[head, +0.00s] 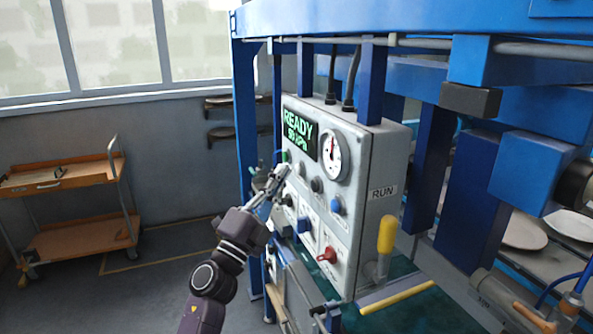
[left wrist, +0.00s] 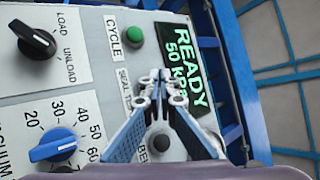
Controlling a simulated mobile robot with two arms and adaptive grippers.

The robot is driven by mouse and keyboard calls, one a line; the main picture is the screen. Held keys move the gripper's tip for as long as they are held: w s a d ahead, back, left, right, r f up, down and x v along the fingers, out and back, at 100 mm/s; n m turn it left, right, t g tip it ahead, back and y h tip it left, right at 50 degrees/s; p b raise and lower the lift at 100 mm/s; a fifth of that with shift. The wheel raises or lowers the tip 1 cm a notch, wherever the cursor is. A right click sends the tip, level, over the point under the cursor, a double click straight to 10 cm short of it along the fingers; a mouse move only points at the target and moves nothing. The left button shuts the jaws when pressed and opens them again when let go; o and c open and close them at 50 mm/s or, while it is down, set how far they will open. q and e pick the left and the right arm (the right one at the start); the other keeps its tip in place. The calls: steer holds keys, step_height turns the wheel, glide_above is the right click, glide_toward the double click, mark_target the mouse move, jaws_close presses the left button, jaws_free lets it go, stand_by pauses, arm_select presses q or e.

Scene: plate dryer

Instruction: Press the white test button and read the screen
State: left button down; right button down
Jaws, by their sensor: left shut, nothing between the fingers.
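The grey control panel (head: 350,140) stands on the blue machine in the head view. Its screen (head: 300,135) shows READY in green with a pressure line below. In the left wrist view the screen (left wrist: 187,70) reads READY and 50 with a partly covered unit. My left gripper (head: 282,172) is shut and empty, its tips at the panel face below the screen. In the left wrist view its closed tips (left wrist: 157,78) cover part of a label starting with SEAL. I cannot make out the white test button; the fingers may hide it. Contact with the panel cannot be told.
A green button (left wrist: 135,36) by the CYCLE label, a black LOAD/UNLOAD knob (left wrist: 34,40) and a blue vacuum knob (left wrist: 55,144) are close to the gripper. A round gauge (head: 332,157), red switch (head: 328,255) and yellow handle (head: 386,235) are farther right. A wooden cart (head: 75,178) stands left.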

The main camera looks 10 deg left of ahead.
arm_select(q)
steer(key=shift+d, duration=0.1)
steer(key=shift+w+d, duration=0.25)
steer(key=shift+w+d, duration=0.25)
steer(key=shift+d, duration=0.15)
stand_by(0.8)
stand_by(0.4)
steer(key=shift+s+a, duration=0.55)
steer(key=shift+a, duration=0.25)
steer(key=s+a, duration=0.1)
steer(key=a, duration=0.1)
steer(key=s+a+p, duration=0.1)
steer(key=a, duration=0.1)
steer(key=shift+s, duration=0.4)
